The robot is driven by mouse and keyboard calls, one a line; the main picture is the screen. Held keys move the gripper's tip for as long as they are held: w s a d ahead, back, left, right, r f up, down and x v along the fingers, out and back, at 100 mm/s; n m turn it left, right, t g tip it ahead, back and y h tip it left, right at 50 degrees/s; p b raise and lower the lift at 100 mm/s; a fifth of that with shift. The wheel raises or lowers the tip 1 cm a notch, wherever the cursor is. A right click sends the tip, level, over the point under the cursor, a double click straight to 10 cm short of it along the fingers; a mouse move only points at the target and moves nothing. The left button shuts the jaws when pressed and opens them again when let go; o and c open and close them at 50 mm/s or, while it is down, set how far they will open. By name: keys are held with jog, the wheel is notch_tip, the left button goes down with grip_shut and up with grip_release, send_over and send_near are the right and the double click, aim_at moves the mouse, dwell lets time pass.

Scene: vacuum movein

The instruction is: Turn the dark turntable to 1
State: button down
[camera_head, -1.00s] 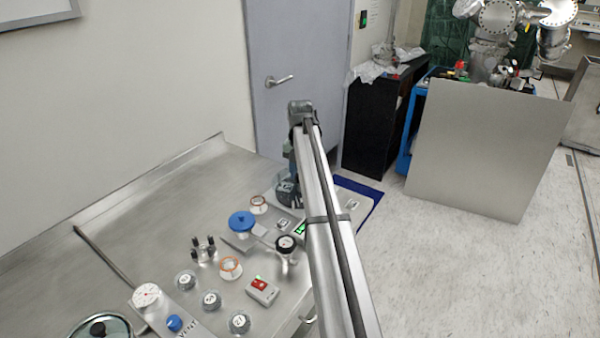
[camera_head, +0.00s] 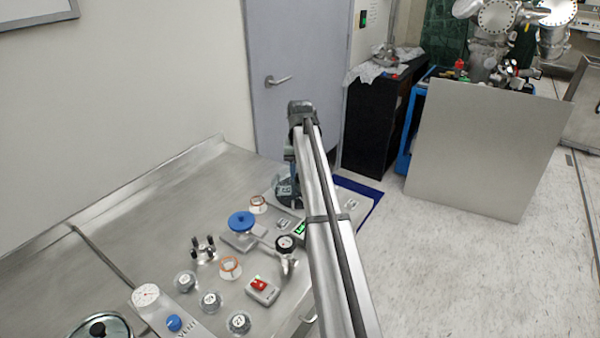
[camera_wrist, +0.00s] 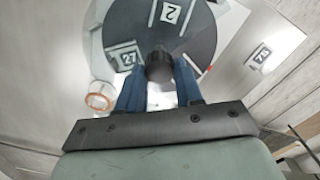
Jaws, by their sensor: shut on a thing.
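The dark turntable (camera_wrist: 192,35) fills the upper middle of the wrist view. It is a dark grey disc with white labels, one reading 2 (camera_wrist: 171,13) and one that looks like 27 (camera_wrist: 126,57). My gripper (camera_wrist: 160,78) is shut on this knob, with one blue finger on each side. No label reading 1 is visible.
A red mark (camera_wrist: 207,70) lies by the disc's edge. A label reading about 74 (camera_wrist: 260,57) is to the right. An orange-rimmed jar (camera_wrist: 98,99) is close on the left.

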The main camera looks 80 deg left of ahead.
dwell(0.5)
jog(key=c, duration=0.7)
grip_release()
jog(key=shift+c, duration=0.2)
jog(key=shift+r, duration=0.1)
notch_tip(320, 180, up, 14)
